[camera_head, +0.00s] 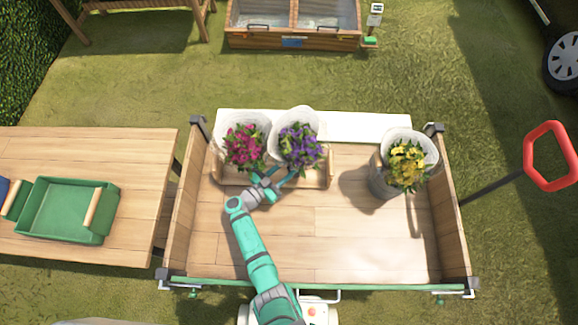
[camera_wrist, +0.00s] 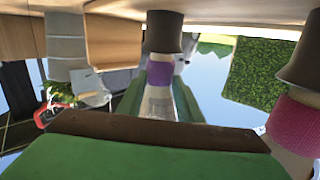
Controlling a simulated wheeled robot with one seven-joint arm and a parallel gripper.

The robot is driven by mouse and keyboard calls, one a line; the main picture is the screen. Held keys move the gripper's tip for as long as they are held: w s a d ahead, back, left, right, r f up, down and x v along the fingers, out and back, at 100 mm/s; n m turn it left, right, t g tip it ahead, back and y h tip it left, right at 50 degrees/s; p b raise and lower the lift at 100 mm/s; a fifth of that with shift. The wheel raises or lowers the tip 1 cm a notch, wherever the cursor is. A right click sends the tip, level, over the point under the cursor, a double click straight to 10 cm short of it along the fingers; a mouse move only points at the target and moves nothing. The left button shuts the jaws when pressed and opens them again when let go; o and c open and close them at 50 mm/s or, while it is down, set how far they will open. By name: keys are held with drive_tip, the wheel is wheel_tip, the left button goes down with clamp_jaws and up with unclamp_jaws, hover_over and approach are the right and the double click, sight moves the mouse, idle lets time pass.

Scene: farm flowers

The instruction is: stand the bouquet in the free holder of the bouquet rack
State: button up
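The purple bouquet (camera_head: 300,142), in a pale paper cone, stands nearly upright at the bouquet rack (camera_head: 238,180), right of the pink bouquet (camera_head: 245,147). My gripper (camera_head: 279,174) is low at the front of the purple bouquet. In the wrist view, which is upside down, its teal fingers flank the wrapped stem around the purple band (camera_wrist: 160,75). I cannot tell whether they touch it. A dark brown cup-like base (camera_wrist: 163,32) is below that band; another is below the pink band (camera_wrist: 293,124) at the right. The rack's holders are largely hidden from above.
A metal bucket (camera_head: 381,180) with yellow flowers (camera_head: 407,165) stands at the right of the wooden cart bed (camera_head: 340,225). The bed's front middle is clear. Cart walls edge both sides. A green tray (camera_head: 63,213) sits on the left table (camera_head: 130,160).

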drive_tip(key=shift+o, duration=1.2)
drive_tip(key=shift+r, duration=0.15)
drive_tip(key=v, duration=0.7)
drive_tip(key=shift+s+a, duration=0.2)
drive_tip(key=shift+d, duration=0.1)
